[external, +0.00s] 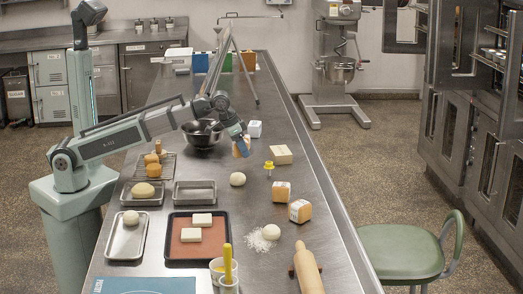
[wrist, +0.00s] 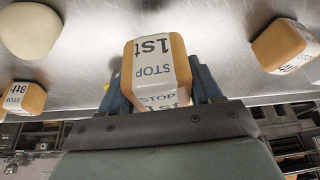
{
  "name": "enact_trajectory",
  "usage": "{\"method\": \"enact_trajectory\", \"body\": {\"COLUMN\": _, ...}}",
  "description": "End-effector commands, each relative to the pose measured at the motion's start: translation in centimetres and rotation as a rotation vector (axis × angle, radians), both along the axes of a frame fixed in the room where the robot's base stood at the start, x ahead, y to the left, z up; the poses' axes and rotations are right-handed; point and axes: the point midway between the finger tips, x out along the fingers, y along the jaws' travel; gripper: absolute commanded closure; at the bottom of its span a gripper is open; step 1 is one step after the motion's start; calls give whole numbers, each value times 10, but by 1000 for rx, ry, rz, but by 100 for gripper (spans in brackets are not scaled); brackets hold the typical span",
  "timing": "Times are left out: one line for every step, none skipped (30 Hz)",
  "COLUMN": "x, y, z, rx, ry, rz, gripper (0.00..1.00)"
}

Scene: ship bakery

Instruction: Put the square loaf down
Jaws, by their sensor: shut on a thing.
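The square loaf (wrist: 153,62) is a golden-brown block with a white paper band marked "1st" and "STOP". It sits between the two blue fingers of my gripper (wrist: 160,88) in the wrist view, and the fingers are shut on it. In the external view my gripper (external: 241,141) is over the middle of the steel table (external: 225,215), right of the steel bowl. A little of the loaf's orange-brown side (external: 236,150) shows below the fingers, mostly hidden by them. I cannot tell whether the loaf's underside touches the table.
Two banded loaves, one (external: 281,191) and another (external: 300,211), stand nearer the camera. A white box (external: 254,129), cream block (external: 281,154), yellow-topped object (external: 269,167) and dough ball (external: 237,179) are close by. The steel bowl (external: 203,135) is left. Bare table lies around the dough ball.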

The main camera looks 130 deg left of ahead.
Motion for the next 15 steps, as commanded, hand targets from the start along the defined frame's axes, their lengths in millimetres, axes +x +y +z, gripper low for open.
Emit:
{"method": "enact_trajectory", "body": {"x": 1, "y": 1, "z": 10, "rx": 2, "ry": -3, "rz": 0, "gripper": 67}}
{"method": "enact_trajectory", "body": {"x": 1, "y": 1, "z": 14, "rx": 2, "ry": -1, "rz": 0, "gripper": 67}}
{"method": "enact_trajectory", "body": {"x": 1, "y": 1, "z": 20, "rx": 1, "ry": -1, "rz": 0, "gripper": 67}}
{"method": "enact_trajectory", "body": {"x": 1, "y": 1, "z": 24, "rx": 2, "ry": -1, "rz": 0, "gripper": 67}}
{"method": "enact_trajectory", "body": {"x": 1, "y": 1, "z": 28, "rx": 2, "ry": -2, "rz": 0, "gripper": 67}}
{"method": "enact_trajectory", "body": {"x": 1, "y": 1, "z": 33, "rx": 2, "ry": -1, "rz": 0, "gripper": 67}}
{"method": "enact_trajectory", "body": {"x": 1, "y": 1, "z": 36, "rx": 1, "ry": -1, "rz": 0, "gripper": 67}}
{"method": "enact_trajectory", "body": {"x": 1, "y": 1, "z": 39, "rx": 0, "ry": 0, "rz": 0, "gripper": 67}}
{"method": "enact_trajectory", "body": {"x": 1, "y": 1, "z": 42, "rx": 1, "ry": -1, "rz": 0, "gripper": 67}}
{"method": "enact_trajectory", "body": {"x": 1, "y": 1, "z": 45, "rx": 1, "ry": -1, "rz": 0, "gripper": 67}}
{"method": "enact_trajectory", "body": {"x": 1, "y": 1, "z": 47, "rx": 1, "ry": -1, "rz": 0, "gripper": 67}}
{"method": "enact_trajectory", "body": {"x": 0, "y": 0, "z": 49, "rx": 1, "ry": -1, "rz": 0, "gripper": 67}}
{"method": "enact_trajectory", "body": {"x": 0, "y": 0, "z": 50, "rx": 1, "ry": -1, "rz": 0, "gripper": 67}}
{"method": "enact_trajectory", "body": {"x": 0, "y": 0, "z": 51, "rx": 0, "ry": 0, "rz": 0, "gripper": 67}}
{"method": "enact_trajectory", "body": {"x": 0, "y": 0, "z": 52, "rx": 0, "ry": 0, "rz": 0, "gripper": 67}}
